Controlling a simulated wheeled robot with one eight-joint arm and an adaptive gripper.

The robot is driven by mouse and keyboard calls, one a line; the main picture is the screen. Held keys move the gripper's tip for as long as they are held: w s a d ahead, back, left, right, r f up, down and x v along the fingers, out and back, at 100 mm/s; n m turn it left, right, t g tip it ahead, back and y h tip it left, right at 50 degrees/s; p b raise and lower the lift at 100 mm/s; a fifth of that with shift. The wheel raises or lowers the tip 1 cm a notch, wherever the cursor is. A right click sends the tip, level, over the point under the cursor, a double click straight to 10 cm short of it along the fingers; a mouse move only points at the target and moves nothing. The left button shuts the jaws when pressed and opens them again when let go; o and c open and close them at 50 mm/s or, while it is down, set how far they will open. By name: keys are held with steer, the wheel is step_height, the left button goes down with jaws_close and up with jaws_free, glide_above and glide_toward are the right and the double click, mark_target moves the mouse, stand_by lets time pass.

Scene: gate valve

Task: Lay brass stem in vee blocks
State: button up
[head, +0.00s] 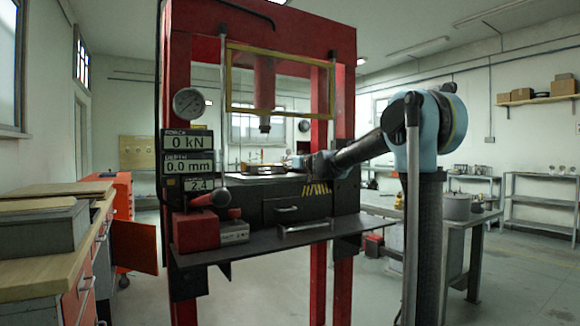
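I cannot make out the brass stem or the vee blocks for certain. A small brownish-gold item (258,168) shows on the press bed (275,179), below the ram; it is too small to name. My arm reaches in from the right to the press. My gripper (301,163) is at the right part of the bed, close to the brownish-gold item. It is small and dark against the press, so its fingers and any hold are unclear.
The red press frame (343,120) stands around the bed, with its ram (265,95) and yellow-edged guard (232,80) above. A dark shelf (250,240) juts out in front. A wooden-topped bench (30,262) is at left. A grey table with a pot (456,207) is at right.

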steer(key=v, duration=1.2)
stand_by(0.6)
